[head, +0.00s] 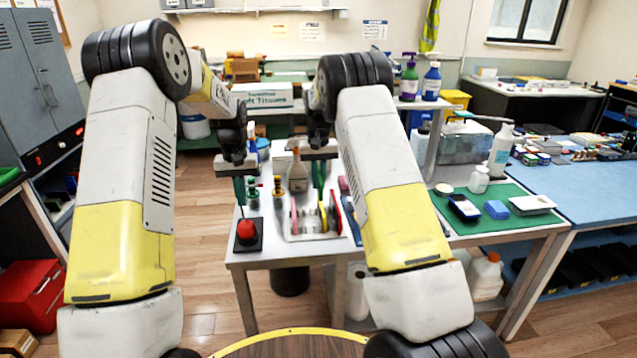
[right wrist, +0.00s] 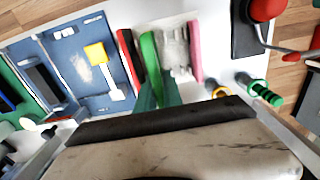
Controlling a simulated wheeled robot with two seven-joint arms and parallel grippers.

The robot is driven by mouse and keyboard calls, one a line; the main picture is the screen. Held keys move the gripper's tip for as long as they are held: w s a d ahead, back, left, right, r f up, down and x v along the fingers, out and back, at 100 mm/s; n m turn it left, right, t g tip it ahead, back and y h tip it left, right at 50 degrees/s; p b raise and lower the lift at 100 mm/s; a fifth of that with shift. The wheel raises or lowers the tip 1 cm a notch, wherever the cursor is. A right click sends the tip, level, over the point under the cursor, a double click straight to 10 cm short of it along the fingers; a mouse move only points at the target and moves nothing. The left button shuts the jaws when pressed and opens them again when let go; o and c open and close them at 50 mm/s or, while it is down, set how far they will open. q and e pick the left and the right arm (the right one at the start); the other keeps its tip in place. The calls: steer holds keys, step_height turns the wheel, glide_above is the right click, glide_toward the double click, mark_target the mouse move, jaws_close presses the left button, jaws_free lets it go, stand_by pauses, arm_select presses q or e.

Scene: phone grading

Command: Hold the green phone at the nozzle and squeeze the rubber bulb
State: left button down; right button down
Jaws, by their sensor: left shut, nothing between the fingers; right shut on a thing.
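The red rubber bulb (head: 247,230) sits on a black base (head: 243,246) at the left front of the white table; it also shows at the top of the right wrist view (right wrist: 262,8). My left gripper (head: 240,197) is shut and empty, just above and behind the bulb in the head view. My right gripper (head: 319,183) points down over the phone rack. In the right wrist view its green fingers (right wrist: 158,98) are shut on the green phone (right wrist: 150,55), which stands among other phones in the rack.
The pale rack (head: 303,236) also holds a pink phone (right wrist: 195,55) beside the green one. Small bottles (head: 278,192) and a brown bottle (head: 297,172) stand between and behind my grippers. A green mat (head: 520,221) with several items lies to the right.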

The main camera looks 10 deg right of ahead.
arm_select(q)
steer(key=shift+r, duration=0.35)
step_height(320, 180, up, 12)
stand_by(0.5)
stand_by(0.5)
